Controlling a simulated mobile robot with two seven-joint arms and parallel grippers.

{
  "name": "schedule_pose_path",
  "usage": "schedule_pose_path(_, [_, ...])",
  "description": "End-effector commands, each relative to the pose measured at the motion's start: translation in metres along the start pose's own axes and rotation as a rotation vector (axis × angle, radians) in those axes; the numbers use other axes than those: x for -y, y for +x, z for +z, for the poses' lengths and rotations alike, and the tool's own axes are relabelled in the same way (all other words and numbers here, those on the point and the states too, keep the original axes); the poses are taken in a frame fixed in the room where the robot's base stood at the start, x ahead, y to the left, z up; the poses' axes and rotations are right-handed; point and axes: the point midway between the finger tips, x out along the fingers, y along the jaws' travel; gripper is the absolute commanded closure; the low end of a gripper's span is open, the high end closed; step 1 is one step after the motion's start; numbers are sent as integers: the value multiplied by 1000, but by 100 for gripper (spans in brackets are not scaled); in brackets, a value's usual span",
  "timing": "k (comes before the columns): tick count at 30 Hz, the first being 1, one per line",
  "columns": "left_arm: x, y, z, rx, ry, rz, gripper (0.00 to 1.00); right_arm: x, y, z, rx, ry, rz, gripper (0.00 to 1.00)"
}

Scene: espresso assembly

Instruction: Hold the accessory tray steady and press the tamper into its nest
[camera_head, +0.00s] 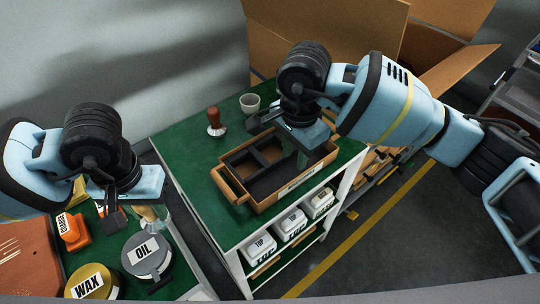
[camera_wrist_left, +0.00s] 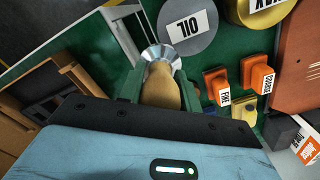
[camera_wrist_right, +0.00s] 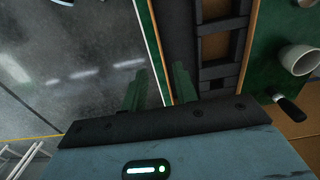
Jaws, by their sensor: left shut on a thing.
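The accessory tray (camera_head: 262,204), wooden with dark compartments, sits on the green bench top. My right gripper (camera_head: 303,152) is over its right-hand long side. In the right wrist view its fingers (camera_wrist_right: 158,92) are apart near the tray's dark compartments (camera_wrist_right: 212,85); contact with the wall cannot be told. My left gripper (camera_head: 135,212) is shut on a tan-handled tamper (camera_wrist_left: 162,85) with a shiny round metal base, which also shows in the head view (camera_head: 150,215). It is left of the tray, apart from it. A second tamper-like piece (camera_head: 214,119) with a red-brown handle stands behind the tray.
A pale cup (camera_head: 250,103) stands behind the tray. The OIL tin (camera_head: 147,256), WAX tin (camera_head: 92,282) and orange blocks (camera_head: 72,231) crowd the left bench. White labelled boxes (camera_head: 290,225) sit on a shelf below. Bare green top lies left of the tray.

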Motion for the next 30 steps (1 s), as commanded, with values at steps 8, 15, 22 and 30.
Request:
schedule_pose_path(8, [0,0,0,-1,0,1,100,0,30,1,3,1,3,71])
schedule_pose_path(15, [0,0,0,-1,0,1,100,-1,61,1,3,2,3,71])
schedule_pose_path(22, [0,-1,0,-1,0,1,100,0,89,1,3,1,3,71])
schedule_pose_path(30, [0,-1,0,-1,0,0,100,0,112,1,4,0,1,71])
